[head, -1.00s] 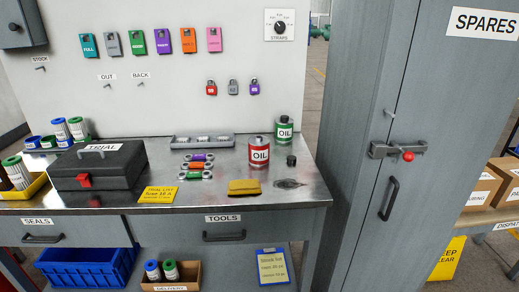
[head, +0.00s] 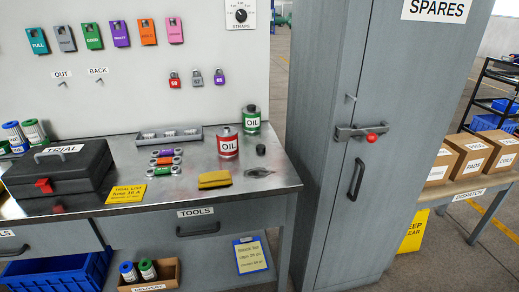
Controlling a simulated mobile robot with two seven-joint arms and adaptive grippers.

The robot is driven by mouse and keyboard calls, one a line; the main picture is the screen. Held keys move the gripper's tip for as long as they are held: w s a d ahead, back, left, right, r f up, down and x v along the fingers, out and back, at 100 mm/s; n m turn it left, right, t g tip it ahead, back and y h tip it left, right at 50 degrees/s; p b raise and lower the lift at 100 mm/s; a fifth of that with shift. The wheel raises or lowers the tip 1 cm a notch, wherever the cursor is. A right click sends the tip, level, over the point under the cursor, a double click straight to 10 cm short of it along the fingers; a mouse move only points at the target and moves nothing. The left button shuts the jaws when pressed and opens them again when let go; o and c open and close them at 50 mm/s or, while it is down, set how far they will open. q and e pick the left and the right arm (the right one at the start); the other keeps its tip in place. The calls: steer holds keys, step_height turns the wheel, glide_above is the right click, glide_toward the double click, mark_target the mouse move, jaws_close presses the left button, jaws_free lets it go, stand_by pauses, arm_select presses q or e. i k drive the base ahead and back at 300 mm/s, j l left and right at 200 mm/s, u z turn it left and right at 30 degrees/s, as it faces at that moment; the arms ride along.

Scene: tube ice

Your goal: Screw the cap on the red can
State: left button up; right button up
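The red can (head: 228,142) labelled OIL stands upright on the metal workbench, right of its middle. Its top shows a small opening with no black cap on it that I can make out. A small black cap (head: 261,150) sits on the bench just right of the red can, apart from it. A green OIL can (head: 251,120) with a dark top stands behind the cap. Neither of my grippers shows in the head view.
A yellow cloth (head: 215,179) and a dark flat item (head: 259,172) lie in front of the cans. A grey tray (head: 170,137), small coloured parts (head: 165,162) and a black toolbox (head: 60,178) stand to the left. A grey cabinet (head: 335,180) rises right of the bench.

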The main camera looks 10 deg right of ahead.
mark_target(227, 136)
steer(key=l+z, duration=0.15)
steer(key=l, duration=0.25)
steer(key=i+l+z, duration=0.15)
steer(key=l, duration=0.3)
steer(key=i+l+z, duration=0.2)
steer(key=l, duration=0.2)
steer(key=k, duration=0.1)
